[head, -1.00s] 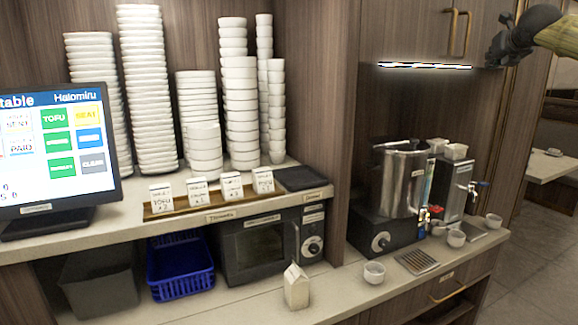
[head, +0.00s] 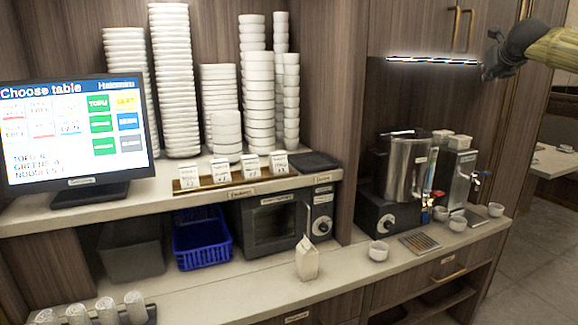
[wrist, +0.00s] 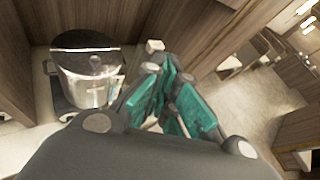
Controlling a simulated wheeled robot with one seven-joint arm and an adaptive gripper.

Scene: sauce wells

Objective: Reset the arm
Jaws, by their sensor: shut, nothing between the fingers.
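My gripper (head: 486,72) is at the upper right of the head view, raised in front of the wall cabinet and well above the counter. In the wrist view its teal-padded fingers (wrist: 168,100) are drawn together with nothing between them. The gripper touches none of the things on the counter.
A milk carton (head: 307,260) stands mid-counter. The screen (head: 75,130) and stacked bowls are at left. A lit strip (head: 432,60) runs under the cabinet.

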